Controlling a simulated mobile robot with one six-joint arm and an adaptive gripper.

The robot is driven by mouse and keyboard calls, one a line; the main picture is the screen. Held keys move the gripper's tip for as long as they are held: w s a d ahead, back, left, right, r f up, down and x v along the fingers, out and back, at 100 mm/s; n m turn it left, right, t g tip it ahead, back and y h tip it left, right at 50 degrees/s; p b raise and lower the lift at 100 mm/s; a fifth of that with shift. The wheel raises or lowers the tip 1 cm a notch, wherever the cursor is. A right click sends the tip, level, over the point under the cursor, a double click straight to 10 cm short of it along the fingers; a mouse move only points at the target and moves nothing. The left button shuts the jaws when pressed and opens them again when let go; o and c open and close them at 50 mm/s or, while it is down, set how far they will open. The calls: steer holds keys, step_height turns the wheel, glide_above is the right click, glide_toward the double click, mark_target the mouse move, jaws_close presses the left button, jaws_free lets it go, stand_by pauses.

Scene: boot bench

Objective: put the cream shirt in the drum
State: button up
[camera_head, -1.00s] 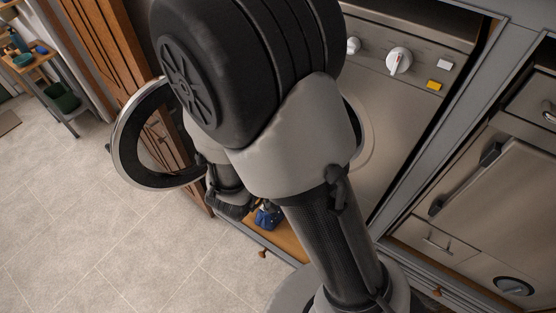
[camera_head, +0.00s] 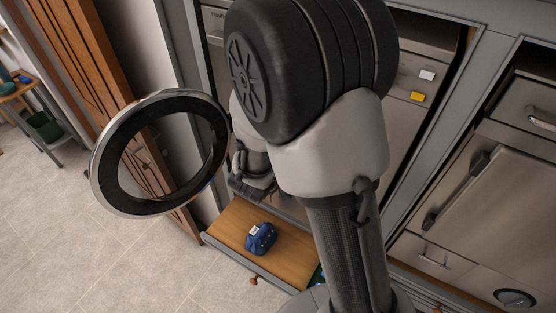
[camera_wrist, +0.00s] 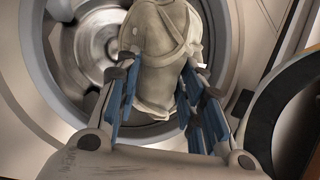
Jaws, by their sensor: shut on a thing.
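The cream shirt (camera_wrist: 163,50) is a folded bundle between the blue finger pads of my gripper (camera_wrist: 162,98) in the wrist view. My gripper is shut on it. The shirt is in front of the round opening of the metal drum (camera_wrist: 88,42) and overlaps it in the picture; I cannot tell how far in it reaches. In the head view my arm hides the shirt and the drum opening, and only part of my gripper (camera_head: 252,180) shows. The round washer door (camera_head: 103,172) stands open to the left; its dark ring also shows at right in the wrist view (camera_wrist: 262,118).
A pulled-out wooden drawer (camera_head: 225,222) below holds a blue bundle (camera_head: 261,238). The open door ring is close to my gripper's right side in the wrist view. A steel-fronted appliance (camera_head: 490,210) stands at right. The tiled floor (camera_head: 60,250) at left is clear.

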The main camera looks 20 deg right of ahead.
steer(key=w+d+f+b, duration=0.3)
steer(key=w+d+f, duration=0.1)
steer(key=w+d, duration=0.8)
steer(key=d, duration=0.3)
steer(key=shift+d, duration=0.15)
steer(key=o, duration=1.3)
steer(key=shift+s, duration=0.1)
steer(key=v, duration=1.2)
